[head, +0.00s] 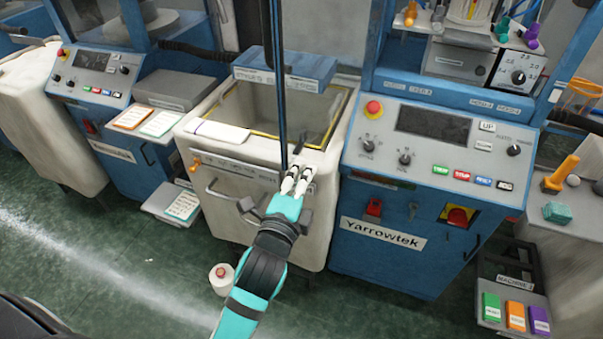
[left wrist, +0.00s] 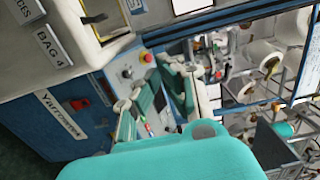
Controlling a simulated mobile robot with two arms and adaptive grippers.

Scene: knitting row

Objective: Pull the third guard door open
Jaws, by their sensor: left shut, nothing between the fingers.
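A tall dark upright bar (head: 279,90), which looks like a guard door's edge seen nearly edge-on, stands in front of the pale bin between two blue machines. I cannot tell for sure which door it belongs to or how far it is open. My left gripper (head: 297,178) is shut and empty, its pale fingertips beside the bar's lower end; contact is unclear. In the left wrist view its teal and white fingers (left wrist: 163,90) reach toward the blue machine. My right gripper is out of view.
The Yarrowtek machine (head: 432,232) with its control panel stands right of the pale bin (head: 225,172). Another blue machine (head: 125,155) stands left. A white yarn cone (head: 222,282) is on the green floor. A grey cabinet (head: 575,235) stands at the right.

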